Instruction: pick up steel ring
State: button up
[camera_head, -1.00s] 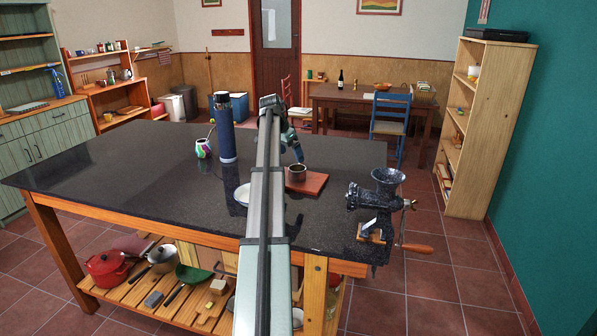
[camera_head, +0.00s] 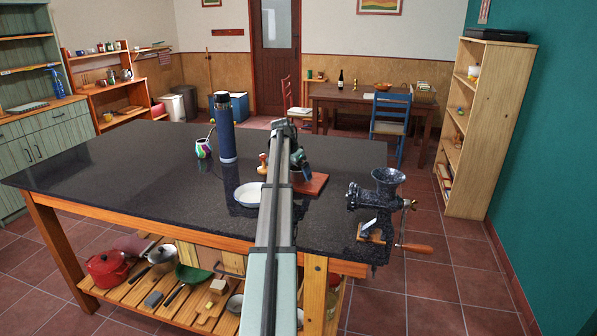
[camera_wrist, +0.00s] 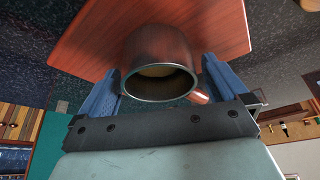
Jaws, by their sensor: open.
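The steel ring (camera_wrist: 160,62) is a short, hollow, shiny cylinder on a reddish wooden board (camera_wrist: 95,38) in the wrist view. My gripper (camera_wrist: 160,72) is open, with one blue finger on each side of the ring's near end. I cannot tell whether either finger touches it. In the head view my gripper (camera_head: 301,166) is low over the board (camera_head: 312,185), and my arm and gripper hide the ring there.
A white bowl (camera_head: 249,194) and a small wooden-handled item (camera_head: 263,163) stand left of my arm. A meat grinder (camera_head: 385,205) is clamped at the right. The left counter (camera_head: 110,165) is clear.

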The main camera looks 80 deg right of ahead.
jog(key=shift+c, duration=0.4)
jog(key=c, duration=1)
